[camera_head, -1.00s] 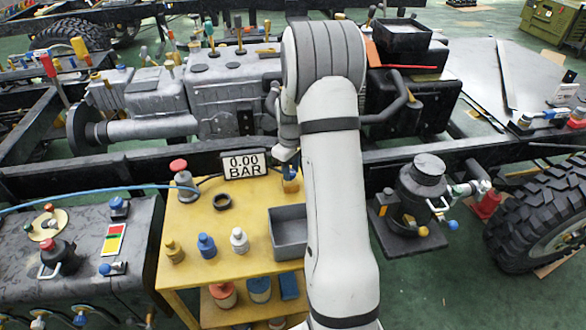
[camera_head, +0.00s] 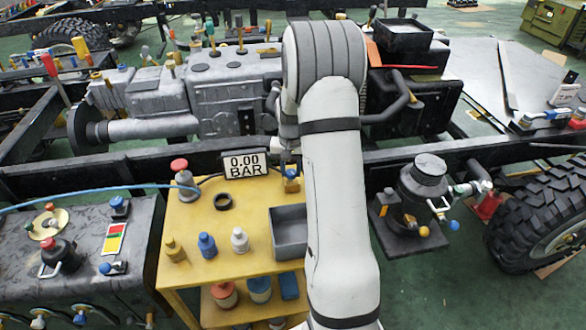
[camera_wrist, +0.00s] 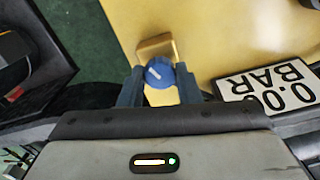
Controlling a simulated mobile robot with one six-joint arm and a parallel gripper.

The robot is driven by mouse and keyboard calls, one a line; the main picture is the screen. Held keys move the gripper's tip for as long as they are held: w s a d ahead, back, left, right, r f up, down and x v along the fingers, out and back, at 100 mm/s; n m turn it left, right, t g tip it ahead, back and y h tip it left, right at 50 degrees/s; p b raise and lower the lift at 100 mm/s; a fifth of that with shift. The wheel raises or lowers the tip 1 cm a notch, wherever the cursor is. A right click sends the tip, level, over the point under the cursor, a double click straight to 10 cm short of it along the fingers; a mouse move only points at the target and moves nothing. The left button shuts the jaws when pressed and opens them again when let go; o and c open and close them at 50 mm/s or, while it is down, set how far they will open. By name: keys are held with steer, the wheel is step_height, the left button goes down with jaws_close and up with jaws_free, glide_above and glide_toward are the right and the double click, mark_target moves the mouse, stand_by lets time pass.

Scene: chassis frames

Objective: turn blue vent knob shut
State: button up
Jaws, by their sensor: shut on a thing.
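The blue vent knob (camera_wrist: 160,72) is round with a white pointer line and sits against a yellow-brown block (camera_wrist: 155,46) at the edge of the yellow table. In the head view the knob (camera_head: 291,186) shows small beside my arm, just right of the pressure display. My gripper (camera_wrist: 159,78) has one dark finger on each side of the knob and is shut on it. The pointer line slants in the wrist view.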

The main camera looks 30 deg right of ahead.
mark_target(291, 172)
steer(key=m, duration=0.5)
steer(key=shift+w+d+r, duration=0.1)
steer(key=shift+w, duration=0.05)
stand_by(0.6)
steer(key=o, duration=1)
step_height(291, 172, up, 8)
steer(key=shift+f, duration=0.1)
